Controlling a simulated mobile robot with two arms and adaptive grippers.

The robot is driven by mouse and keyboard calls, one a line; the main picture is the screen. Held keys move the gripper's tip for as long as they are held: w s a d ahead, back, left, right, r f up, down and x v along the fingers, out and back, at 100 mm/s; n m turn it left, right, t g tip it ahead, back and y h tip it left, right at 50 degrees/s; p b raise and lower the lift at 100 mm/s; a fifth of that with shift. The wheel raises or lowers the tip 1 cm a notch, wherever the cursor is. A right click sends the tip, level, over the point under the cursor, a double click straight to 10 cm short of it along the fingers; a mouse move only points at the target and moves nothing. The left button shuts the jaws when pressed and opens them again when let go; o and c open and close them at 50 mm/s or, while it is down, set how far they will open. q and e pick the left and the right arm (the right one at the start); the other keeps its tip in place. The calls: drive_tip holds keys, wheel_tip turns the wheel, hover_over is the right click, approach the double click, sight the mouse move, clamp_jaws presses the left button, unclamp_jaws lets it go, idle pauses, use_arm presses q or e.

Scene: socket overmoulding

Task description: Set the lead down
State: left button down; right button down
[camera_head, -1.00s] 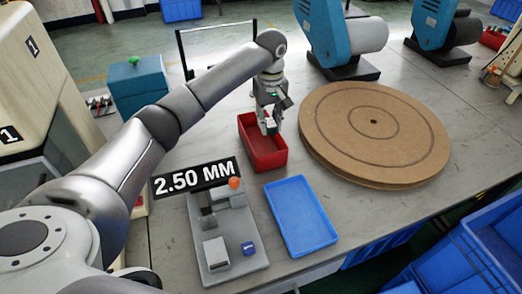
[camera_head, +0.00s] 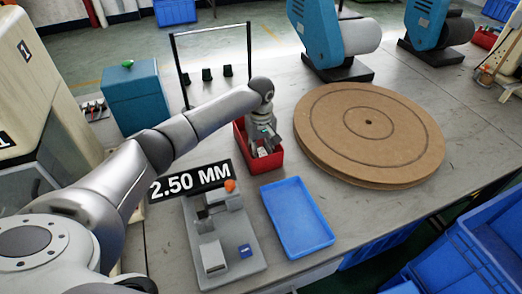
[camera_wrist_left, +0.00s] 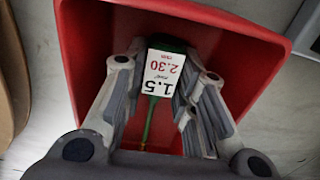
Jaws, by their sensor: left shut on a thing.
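The lead is a green wire (camera_wrist_left: 151,120) with a white tag (camera_wrist_left: 162,75) printed "1.5" and "2.30". My left gripper (camera_head: 262,150) points down into the red bin (camera_head: 268,166). In the left wrist view my left gripper (camera_wrist_left: 166,80) is shut on the lead, with the tag between its fingers. The red bin (camera_wrist_left: 215,22) surrounds the fingers there, and the lead is inside its walls. I cannot tell whether the lead touches the bin floor. The lead's lower end is hidden by the gripper. My right gripper is not in view.
A blue tray (camera_head: 298,218) lies in front of the bin. A grey fixture (camera_head: 232,262) with a "2.50 MM" display (camera_head: 191,181) stands left of it. A round brown turntable (camera_head: 370,135) is close on the right. A black frame (camera_head: 174,62) stands behind.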

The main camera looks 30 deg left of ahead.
use_arm(q)
drive_tip(key=shift+d+f, duration=0.1)
drive_tip(key=c, duration=1.2)
unclamp_jaws()
drive_tip(key=shift+o, duration=0.2)
drive_tip(key=shift+r, duration=0.3)
wheel_tip(320, 180, up, 12)
drive_tip(key=shift+f, duration=0.1)
